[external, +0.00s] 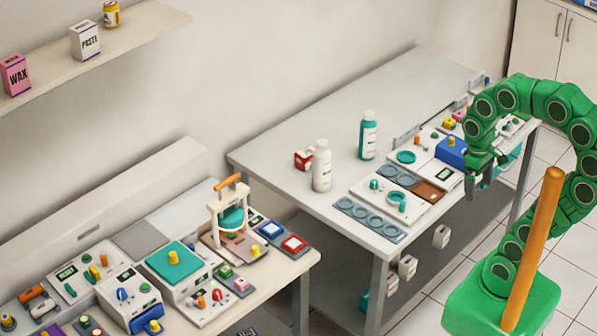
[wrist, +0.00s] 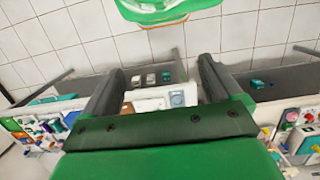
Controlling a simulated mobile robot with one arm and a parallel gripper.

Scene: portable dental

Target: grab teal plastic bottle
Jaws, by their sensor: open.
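The teal plastic bottle (external: 369,138) stands upright on the grey table (external: 290,145) in the external view, with a white cap and a pale label. My gripper (external: 482,178) is to the right of it, near the table's right edge, well apart from it. In the wrist view the two dark fingers of my gripper (wrist: 158,78) are spread, with nothing held between them. I cannot make out the teal bottle in the wrist view.
The table's back left is clear.

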